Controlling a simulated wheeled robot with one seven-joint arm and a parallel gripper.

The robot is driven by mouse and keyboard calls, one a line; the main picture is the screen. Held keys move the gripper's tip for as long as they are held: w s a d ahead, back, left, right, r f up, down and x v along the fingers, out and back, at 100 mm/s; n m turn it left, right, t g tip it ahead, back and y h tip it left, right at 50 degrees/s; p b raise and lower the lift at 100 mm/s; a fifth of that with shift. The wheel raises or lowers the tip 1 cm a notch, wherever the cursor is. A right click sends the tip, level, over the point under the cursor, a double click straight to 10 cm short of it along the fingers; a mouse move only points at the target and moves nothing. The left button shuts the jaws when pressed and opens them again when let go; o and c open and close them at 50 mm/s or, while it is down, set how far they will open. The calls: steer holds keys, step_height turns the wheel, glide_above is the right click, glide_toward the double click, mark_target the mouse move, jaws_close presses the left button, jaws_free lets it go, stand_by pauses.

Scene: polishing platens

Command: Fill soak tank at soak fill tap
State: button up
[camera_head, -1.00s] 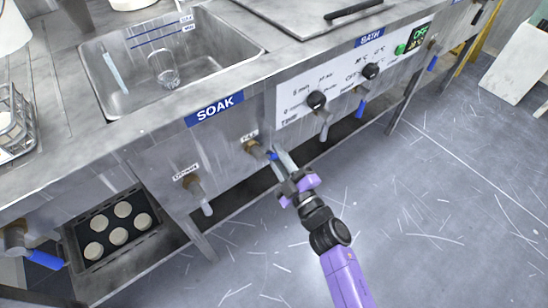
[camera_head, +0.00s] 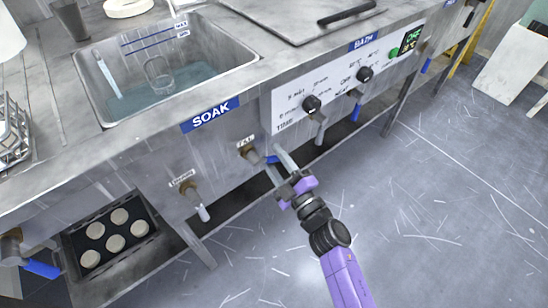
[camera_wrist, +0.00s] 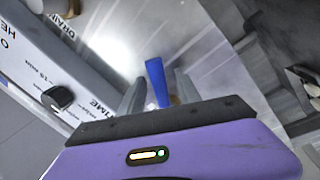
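The fill tap (camera_head: 248,151) is on the front panel, with a blue lever (camera_head: 271,159). My gripper (camera_head: 278,163) is at this tap. In the wrist view the blue lever (camera_wrist: 157,82) stands between my two fingers, with gaps on both sides, so my gripper is open around it.
The drain tap (camera_head: 190,190) is left of the fill tap, its pale lever hanging down. A clear beaker (camera_head: 158,75) stands in the tank. The control panel with knobs (camera_head: 312,104) is to the right. A tray of discs (camera_head: 143,217) lies below.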

steer(key=p+v, duration=0.1)
steer(key=v, duration=0.7)
steer(key=shift+w, duration=0.1)
stand_by(7.1)
